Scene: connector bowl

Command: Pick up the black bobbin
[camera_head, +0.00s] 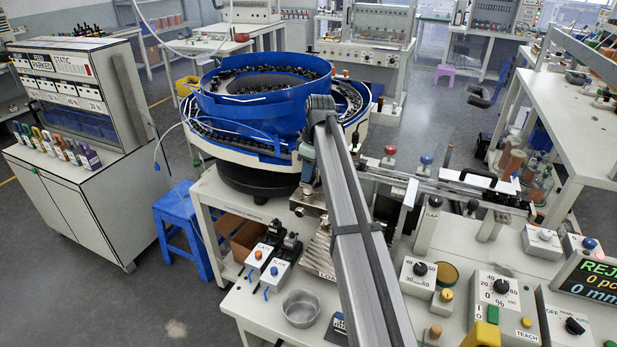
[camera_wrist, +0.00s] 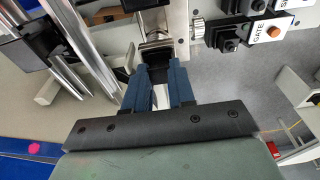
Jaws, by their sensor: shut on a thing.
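In the wrist view my gripper (camera_wrist: 157,66) has its two blue fingers close together around a small dark piece (camera_wrist: 156,50) at their tips. It looks like the black bobbin, but its shape is mostly hidden by the fingers. In the head view my arm reaches forward over the bench and hides most of the gripper and the piece.
The blue bowl feeder (camera_head: 262,108) stands close left of my arm. Switch boxes (camera_head: 264,262) and a metal cup (camera_head: 300,308) sit on the bench at the front. A rail mechanism (camera_head: 450,190) and a control panel (camera_head: 496,296) are to the right.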

